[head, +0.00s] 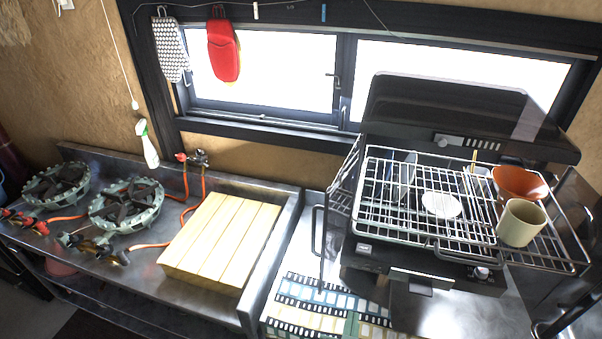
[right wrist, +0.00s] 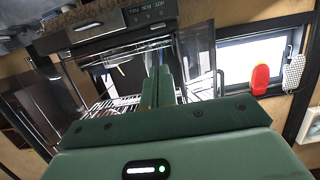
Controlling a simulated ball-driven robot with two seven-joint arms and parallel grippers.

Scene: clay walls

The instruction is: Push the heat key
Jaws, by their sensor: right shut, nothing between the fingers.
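The black appliance (head: 375,258) with a wire rack stands at the right in the head view. Its front face carries a small pale marking at the left and a knob (head: 482,272) at the right. In the right wrist view, which looks upside down, a dark key panel (right wrist: 148,14) shows at the top with several small labelled keys. I cannot tell which is the heat key. My right gripper (right wrist: 160,72) is green, shut and empty, apart from the panel. My left gripper is not in view.
A cream cup (head: 521,224) and an orange bowl (head: 519,182) stand on the rack's right side. A patterned cloth (head: 300,292) lies in front. A slatted board (head: 222,238) and two burners (head: 126,204) are at the left. The window (head: 265,75) is behind.

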